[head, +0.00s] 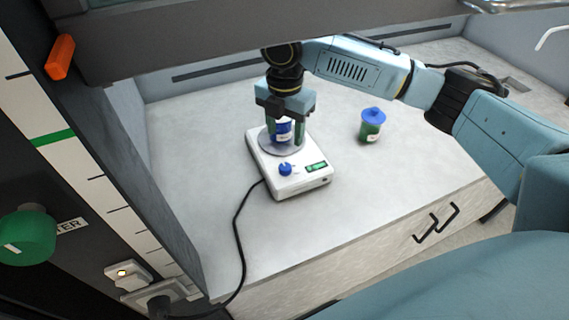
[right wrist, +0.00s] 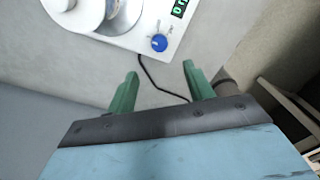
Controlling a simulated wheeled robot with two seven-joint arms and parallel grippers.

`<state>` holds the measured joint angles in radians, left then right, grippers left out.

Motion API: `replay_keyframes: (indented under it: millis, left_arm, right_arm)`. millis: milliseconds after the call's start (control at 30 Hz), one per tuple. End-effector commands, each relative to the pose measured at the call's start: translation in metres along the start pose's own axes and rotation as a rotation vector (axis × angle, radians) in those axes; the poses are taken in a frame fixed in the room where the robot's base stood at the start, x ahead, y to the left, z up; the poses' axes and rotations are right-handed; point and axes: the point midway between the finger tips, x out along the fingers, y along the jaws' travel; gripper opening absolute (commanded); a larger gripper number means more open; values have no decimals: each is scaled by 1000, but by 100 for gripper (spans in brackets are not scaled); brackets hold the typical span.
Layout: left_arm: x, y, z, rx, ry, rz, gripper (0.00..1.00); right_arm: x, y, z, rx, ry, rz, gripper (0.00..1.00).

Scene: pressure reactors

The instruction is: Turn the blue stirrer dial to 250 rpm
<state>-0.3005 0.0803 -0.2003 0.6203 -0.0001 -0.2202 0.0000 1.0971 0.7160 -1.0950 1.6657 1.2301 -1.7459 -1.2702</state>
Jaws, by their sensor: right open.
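My left gripper is out of view.
A green jar with a blue lid (head: 371,124) stands right of the stirrer. A black cable (head: 238,222) runs from the stirrer to the front left. A side wall with a green knob (head: 27,235) bounds the left. The grey worktop (head: 390,185) is clear at the right.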

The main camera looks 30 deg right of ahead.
Motion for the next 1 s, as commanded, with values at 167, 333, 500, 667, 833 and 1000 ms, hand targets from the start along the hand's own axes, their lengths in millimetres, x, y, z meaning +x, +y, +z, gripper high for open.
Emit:
replay_keyframes:
  millis: [167,333,500,667,833,1000]
  left_arm:
    - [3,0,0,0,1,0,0]
    - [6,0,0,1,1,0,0]
    - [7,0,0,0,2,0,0]
    - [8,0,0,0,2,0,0]
    - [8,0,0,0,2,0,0]
    - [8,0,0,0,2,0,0]
  right_arm:
    - [39,-1,-1,2,1,-4,52]
    - [75,-1,-1,1,0,-3,52]
    - [102,0,-1,2,0,-1,52]
    - [115,0,-1,2,-1,0,52]
    - [118,0,-1,1,-1,2,52]
    - [118,0,-1,1,-1,2,52]
